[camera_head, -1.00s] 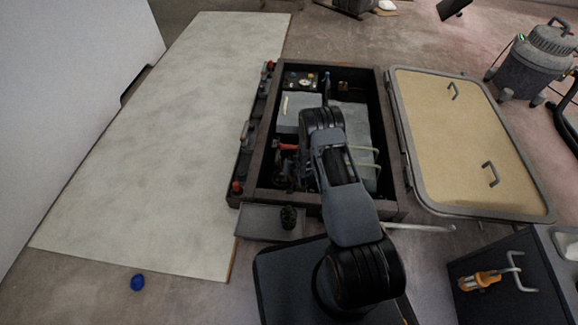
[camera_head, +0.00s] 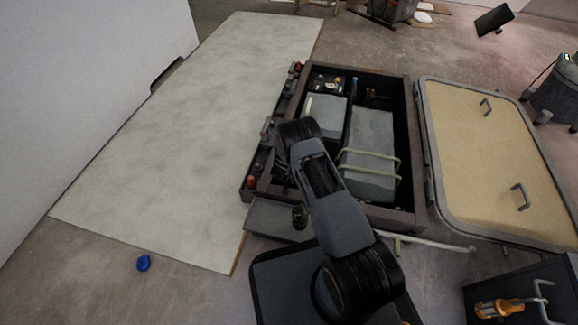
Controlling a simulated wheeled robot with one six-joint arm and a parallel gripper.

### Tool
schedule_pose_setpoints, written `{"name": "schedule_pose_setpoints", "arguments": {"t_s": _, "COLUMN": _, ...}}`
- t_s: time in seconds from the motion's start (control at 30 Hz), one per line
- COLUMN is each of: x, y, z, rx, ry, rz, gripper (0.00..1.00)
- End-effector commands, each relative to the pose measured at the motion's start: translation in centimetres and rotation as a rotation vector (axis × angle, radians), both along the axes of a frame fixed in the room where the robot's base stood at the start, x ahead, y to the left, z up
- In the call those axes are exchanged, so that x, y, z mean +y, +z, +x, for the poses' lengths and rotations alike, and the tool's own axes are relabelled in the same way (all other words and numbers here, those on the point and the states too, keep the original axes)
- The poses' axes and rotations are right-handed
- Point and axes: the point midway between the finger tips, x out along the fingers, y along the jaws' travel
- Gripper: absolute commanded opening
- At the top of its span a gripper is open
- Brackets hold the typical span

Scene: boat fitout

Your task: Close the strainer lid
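I cannot pick out the strainer or its lid for certain; the front left part of the open bilge box (camera_head: 407,217) is hidden by my arm. A small dark ribbed object (camera_head: 300,216) stands on the grey ledge (camera_head: 268,222) at the box's front; I cannot tell what it is. My arm reaches over the front left of the box and bends down there. My gripper is mostly hidden behind the arm's bend, near the box's left wall, and its fingers cannot be made out.
A grey block (camera_head: 371,140) with pale bent pipes (camera_head: 370,153) fills the box's right side. A large tan hatch panel (camera_head: 490,150) lies open to the right. A pale floor board (camera_head: 180,130) is on the left, with a blue object (camera_head: 143,263) near it. An orange-handled tool (camera_head: 497,308) is front right.

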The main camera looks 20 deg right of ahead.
Motion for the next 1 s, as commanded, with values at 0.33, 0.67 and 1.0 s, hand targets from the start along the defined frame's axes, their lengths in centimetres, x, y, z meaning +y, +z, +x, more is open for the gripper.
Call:
{"name": "schedule_pose_setpoints", "arguments": {"t_s": 0.33, "x": -0.05, "y": -0.34, "z": 0.10, "rx": 0.000, "ry": -0.008, "rz": 0.003, "gripper": 0.00}}
{"name": "schedule_pose_setpoints", "arguments": {"t_s": 0.67, "x": -0.05, "y": -0.29, "z": 0.12, "rx": -0.002, "ry": -0.008, "rz": 0.003, "gripper": 0.40}}
{"name": "schedule_pose_setpoints", "arguments": {"t_s": 1.0, "x": 0.09, "y": 0.34, "z": -0.16, "rx": -0.002, "ry": -0.007, "rz": 0.002, "gripper": 0.41}}
